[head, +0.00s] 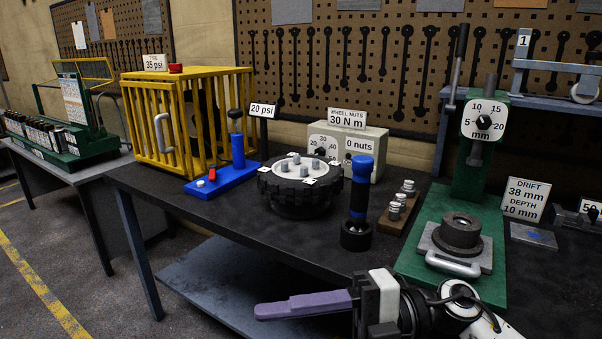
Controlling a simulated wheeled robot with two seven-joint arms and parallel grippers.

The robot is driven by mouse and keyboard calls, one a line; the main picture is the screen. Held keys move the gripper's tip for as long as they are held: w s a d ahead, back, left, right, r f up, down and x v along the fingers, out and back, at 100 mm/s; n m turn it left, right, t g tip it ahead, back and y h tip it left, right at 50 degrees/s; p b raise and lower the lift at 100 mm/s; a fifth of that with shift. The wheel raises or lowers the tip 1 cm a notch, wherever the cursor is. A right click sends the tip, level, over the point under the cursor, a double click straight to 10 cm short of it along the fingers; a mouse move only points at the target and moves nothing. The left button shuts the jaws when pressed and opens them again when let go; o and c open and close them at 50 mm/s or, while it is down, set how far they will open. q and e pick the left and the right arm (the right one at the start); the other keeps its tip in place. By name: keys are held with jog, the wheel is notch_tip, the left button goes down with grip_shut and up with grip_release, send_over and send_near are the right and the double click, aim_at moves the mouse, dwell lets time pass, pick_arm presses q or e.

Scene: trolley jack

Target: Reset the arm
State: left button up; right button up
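My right gripper (303,305) is at the bottom centre, in front of the table's front edge. Its arm comes in from the lower right. Its purple fingers point left and are seen from the side, so whether they are apart or together cannot be told. Nothing is visibly held at their tips. The table (300,230) lies behind the gripper. My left gripper is not in view.
Near my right arm stand a green press (483,215) with a dark ring and a dark blue-topped torch-like tool (358,205). A black wheel hub (300,187), blue pump (228,170) and yellow cage (187,120) stand further left. The floor (100,270) at left is clear.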

jog(key=w+d+f+m+t+h, duration=0.35)
jog(key=d+f+m+t, duration=0.2)
jog(key=m+t, duration=0.55)
jog(key=w+d+f+m+t+h, duration=0.35)
jog(key=f+m+t, duration=0.4)
jog(key=m, duration=0.55)
jog(key=s+d+f+m+g+h, duration=0.3)
jog(key=s+f, duration=0.5)
jog(key=f, duration=0.4)
jog(key=s+d+f+m+g+h, duration=0.4)
jog(key=s+f, duration=0.5)
jog(key=f, duration=0.4)
jog(key=d+m+h, duration=0.1)
jog(key=d+m, duration=0.1)
jog(key=d, duration=0.1)
jog(key=shift+s+f, duration=0.3)
